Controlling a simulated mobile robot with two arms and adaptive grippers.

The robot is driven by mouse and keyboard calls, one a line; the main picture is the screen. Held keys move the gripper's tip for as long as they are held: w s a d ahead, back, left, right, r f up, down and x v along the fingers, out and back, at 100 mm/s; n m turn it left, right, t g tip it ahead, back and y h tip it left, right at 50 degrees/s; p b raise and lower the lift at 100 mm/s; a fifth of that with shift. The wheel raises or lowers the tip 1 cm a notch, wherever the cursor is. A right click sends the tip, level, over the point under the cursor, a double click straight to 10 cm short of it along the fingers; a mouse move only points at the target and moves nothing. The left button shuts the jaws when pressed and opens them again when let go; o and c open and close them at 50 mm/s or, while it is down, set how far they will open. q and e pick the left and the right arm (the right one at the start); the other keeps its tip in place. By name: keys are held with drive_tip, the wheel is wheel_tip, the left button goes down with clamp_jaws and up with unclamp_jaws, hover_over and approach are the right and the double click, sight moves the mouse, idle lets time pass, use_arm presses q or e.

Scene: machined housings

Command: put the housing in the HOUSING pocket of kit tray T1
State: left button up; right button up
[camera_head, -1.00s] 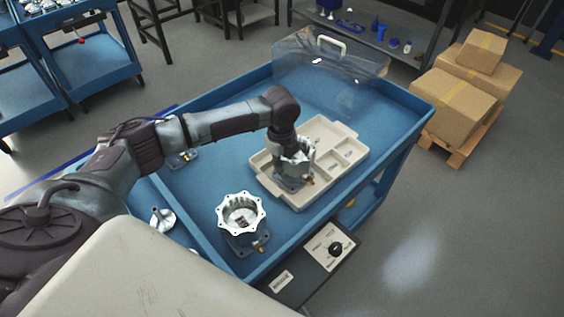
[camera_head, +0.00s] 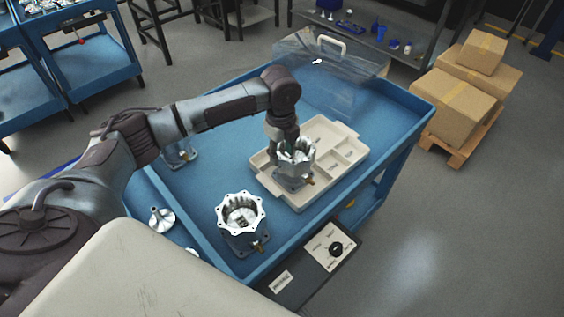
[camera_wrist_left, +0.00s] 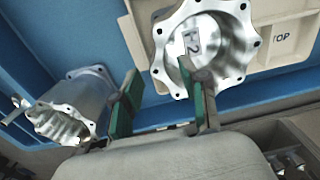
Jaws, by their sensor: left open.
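A silvery machined housing (camera_head: 297,158) stands upright in the large left compartment of the beige kit tray (camera_head: 343,186). In the left wrist view the housing (camera_wrist_left: 236,38) shows its open, scalloped flange and a label inside that seems to read H-2. My left gripper (camera_head: 283,140) is just above and beside its rim at the left. Its green-padded fingers (camera_wrist_left: 160,103) are apart with nothing between them. One finger overlaps the rim in that view; I cannot tell if it touches. A second housing (camera_head: 241,212) stands on the blue cart in front. My right gripper is out of view.
The blue cart (camera_head: 200,195) has raised edges. A clear cover with a handle (camera_head: 331,45) stands at its back. Another metal part (camera_head: 181,153) is partly behind my arm. A flanged part (camera_head: 162,219) lies at left. A control box (camera_head: 328,247) is at the front.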

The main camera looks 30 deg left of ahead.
use_arm(q)
wheel_tip(320, 180, up, 7)
drive_tip(key=shift+s+r+b, duration=0.1)
drive_tip(key=shift+b, duration=0.3)
idle(0.4)
